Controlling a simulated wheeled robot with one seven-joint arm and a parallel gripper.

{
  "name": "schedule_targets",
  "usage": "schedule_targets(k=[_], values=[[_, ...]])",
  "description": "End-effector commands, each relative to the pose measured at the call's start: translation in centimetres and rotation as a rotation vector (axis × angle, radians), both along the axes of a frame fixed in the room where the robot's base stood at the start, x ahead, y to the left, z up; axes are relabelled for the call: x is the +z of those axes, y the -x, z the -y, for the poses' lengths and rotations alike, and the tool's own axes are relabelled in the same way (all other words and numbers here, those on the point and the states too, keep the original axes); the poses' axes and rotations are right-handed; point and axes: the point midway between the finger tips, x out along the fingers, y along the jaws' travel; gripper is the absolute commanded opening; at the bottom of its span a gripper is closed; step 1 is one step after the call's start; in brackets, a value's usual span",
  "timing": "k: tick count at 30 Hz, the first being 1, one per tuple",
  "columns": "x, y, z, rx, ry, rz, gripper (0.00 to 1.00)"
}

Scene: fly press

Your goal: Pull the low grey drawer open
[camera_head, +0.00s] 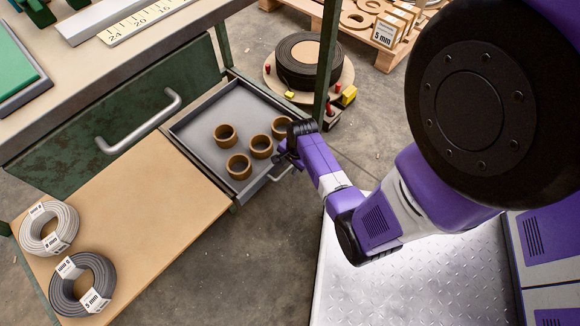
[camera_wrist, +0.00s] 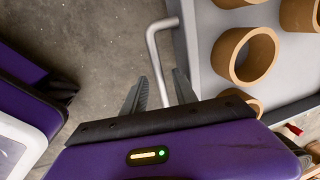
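The low grey drawer (camera_head: 190,128) stands pulled out from under the bench, with several brown rings (camera_head: 239,166) inside. Its bar handle (camera_head: 284,174) is on the front face, at the right. My gripper (camera_head: 284,157) is at the drawer front by this handle, and the arm partly covers that corner. In the wrist view the handle (camera_wrist: 153,50) runs down between the two fingers of my gripper (camera_wrist: 160,78). The fingers are apart, with a gap showing on each side of the bar. The drawer's grey wall and floor (camera_wrist: 205,75) are to the right, with rings in it.
A green cabinet front with a larger handle (camera_head: 140,122) is left of the drawer. A wooden shelf (camera_head: 130,215) holds two cable coils (camera_head: 84,285). A green post (camera_head: 326,60) and a black reel (camera_head: 306,62) stand behind the drawer. Concrete floor (camera_head: 260,250) is clear in front.

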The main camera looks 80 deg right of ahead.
Motion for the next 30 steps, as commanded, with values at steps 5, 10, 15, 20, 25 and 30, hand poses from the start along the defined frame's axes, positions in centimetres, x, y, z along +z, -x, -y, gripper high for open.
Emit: schedule_targets(k=[5, 10, 15, 20, 25, 30], values=[[0.04, -0.01, 0.02, 0.000, 0.000, 0.000, 0.34], [0.05, -0.02, 0.01, 0.000, 0.001, 0.001, 0.07], [0.05, -0.02, 0.01, 0.000, 0.001, 0.001, 0.00], [0.05, -0.01, 0.01, 0.000, 0.001, 0.001, 0.00], [0.05, -0.01, 0.00, 0.001, 0.001, 0.001, 0.00], [0.05, -0.01, 0.00, 0.001, 0.000, 0.000, 0.00]])
